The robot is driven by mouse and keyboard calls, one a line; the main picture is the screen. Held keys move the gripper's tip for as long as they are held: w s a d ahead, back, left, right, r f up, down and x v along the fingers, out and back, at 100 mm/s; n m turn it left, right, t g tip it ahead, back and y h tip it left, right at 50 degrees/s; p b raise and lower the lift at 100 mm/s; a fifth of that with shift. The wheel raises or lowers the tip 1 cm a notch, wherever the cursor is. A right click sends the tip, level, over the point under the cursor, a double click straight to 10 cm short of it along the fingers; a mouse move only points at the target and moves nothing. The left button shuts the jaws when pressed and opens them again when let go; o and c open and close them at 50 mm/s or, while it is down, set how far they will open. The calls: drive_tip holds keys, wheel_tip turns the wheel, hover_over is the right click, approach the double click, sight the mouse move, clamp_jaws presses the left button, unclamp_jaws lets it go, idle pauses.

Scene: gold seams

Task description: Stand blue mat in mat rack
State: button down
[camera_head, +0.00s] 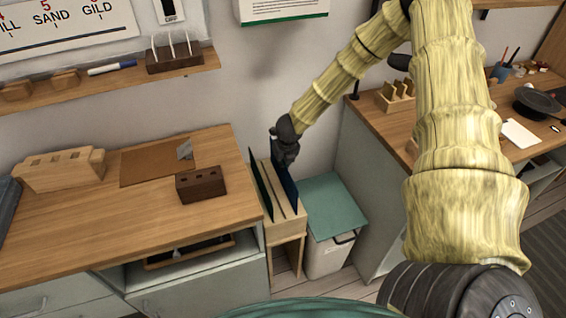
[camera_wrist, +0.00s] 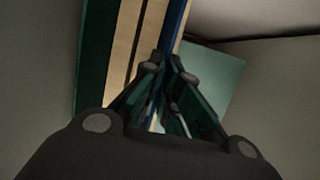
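The blue mat (camera_head: 289,186) is upright in the right part of the wooden mat rack (camera_head: 277,198). Whether its lower edge rests on the rack's bottom is hidden. In the wrist view the blue mat (camera_wrist: 177,22) is a thin blue strip running to my fingertips. My gripper (camera_head: 285,158) is over the mat's top edge. In the wrist view my gripper's fingers (camera_wrist: 169,62) are close together with the mat's edge between them. The rack's pale wood slats (camera_wrist: 150,28) show just left of the strip.
A dark green mat (camera_head: 261,187) stands in the rack's left side. A bin with a teal lid (camera_head: 332,205) is close on the right. A workbench (camera_head: 120,235) with a dark block (camera_head: 201,184) borders the rack on the left. Another bench (camera_head: 370,118) stands right.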

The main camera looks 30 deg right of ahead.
drive_tip(key=shift+f+b, duration=1.05)
drive_tip(key=shift+f, duration=0.25)
idle(0.4)
drive_tip(key=c, duration=1.6)
unclamp_jaws()
drive_tip(key=shift+o, duration=0.2)
drive_tip(key=shift+p+v, duration=2.85)
drive_tip(key=shift+v, duration=1.7)
wheel_tip(320, 180, up, 6)
drive_tip(key=p, duration=0.4)
drive_tip(key=shift+p, duration=0.35)
